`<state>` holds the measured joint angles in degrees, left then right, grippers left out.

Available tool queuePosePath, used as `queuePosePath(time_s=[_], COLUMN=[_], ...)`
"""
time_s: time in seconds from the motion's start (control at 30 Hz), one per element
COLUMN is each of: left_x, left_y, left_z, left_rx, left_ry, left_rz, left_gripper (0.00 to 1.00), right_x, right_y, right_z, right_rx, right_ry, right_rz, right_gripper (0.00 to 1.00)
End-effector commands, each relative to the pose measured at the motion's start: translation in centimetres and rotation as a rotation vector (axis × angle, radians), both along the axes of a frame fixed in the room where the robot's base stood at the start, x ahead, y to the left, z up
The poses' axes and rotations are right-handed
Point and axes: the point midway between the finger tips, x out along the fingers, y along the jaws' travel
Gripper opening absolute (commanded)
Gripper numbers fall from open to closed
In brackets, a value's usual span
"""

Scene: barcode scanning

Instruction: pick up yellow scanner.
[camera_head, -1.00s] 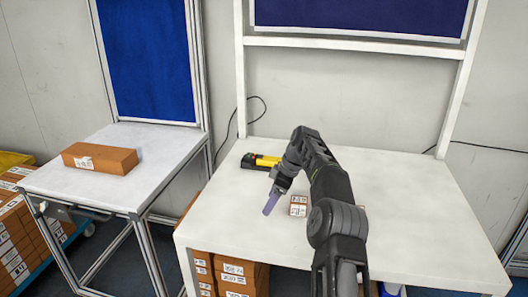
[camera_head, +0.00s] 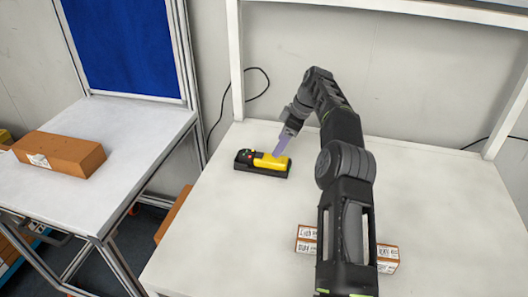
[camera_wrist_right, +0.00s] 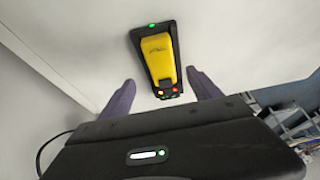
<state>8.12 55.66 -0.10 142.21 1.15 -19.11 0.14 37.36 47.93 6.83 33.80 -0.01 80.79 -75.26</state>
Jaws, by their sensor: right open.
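The yellow scanner (camera_head: 268,162) lies in a black cradle (camera_head: 248,169) at the back left of the white table. In the right wrist view the scanner (camera_wrist_right: 158,60) sits ahead of my fingers, between their lines, with small coloured lights at its near end. My right gripper (camera_head: 279,152) hangs over the scanner, and its purple finger overlaps the yellow body in the head view. In the wrist view the right gripper (camera_wrist_right: 160,76) is open with two purple fingers apart and nothing held. Contact cannot be told. My left gripper is not shown.
Brown labelled boxes (camera_head: 307,240) lie on the white table (camera_head: 430,210), partly behind my right arm. A side table (camera_head: 130,123) on the left bears a brown box (camera_head: 58,153). A black cable (camera_head: 226,100) hangs by the wall behind. The table's right part is clear.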

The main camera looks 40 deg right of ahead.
Motion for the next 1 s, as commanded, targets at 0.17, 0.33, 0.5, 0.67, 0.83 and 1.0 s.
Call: queuePosePath(time_s=[0.17,0.33,0.5,0.67,0.83,1.0], left_x=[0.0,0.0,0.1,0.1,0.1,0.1], left_y=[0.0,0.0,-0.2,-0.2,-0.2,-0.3], left_z=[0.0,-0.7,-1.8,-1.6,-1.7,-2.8], left_rx=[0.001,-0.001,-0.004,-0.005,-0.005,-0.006], left_ry=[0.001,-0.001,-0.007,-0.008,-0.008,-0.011], left_rz=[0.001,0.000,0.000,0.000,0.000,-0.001], left_gripper=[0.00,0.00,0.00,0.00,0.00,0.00], right_x=[0.0,0.2,0.8,0.8,0.8,1.3], right_y=[0.0,0.2,0.6,0.6,0.6,1.0], right_z=[0.0,-0.9,-2.5,-2.4,-2.5,-4.3], right_rx=[0.000,0.001,0.001,0.001,0.001,0.003], right_ry=[0.000,0.001,0.001,0.001,0.001,0.004], right_rz=[0.000,0.002,0.002,0.001,0.001,0.002], right_gripper=[0.73,0.73,0.73,0.73,0.73,0.73])
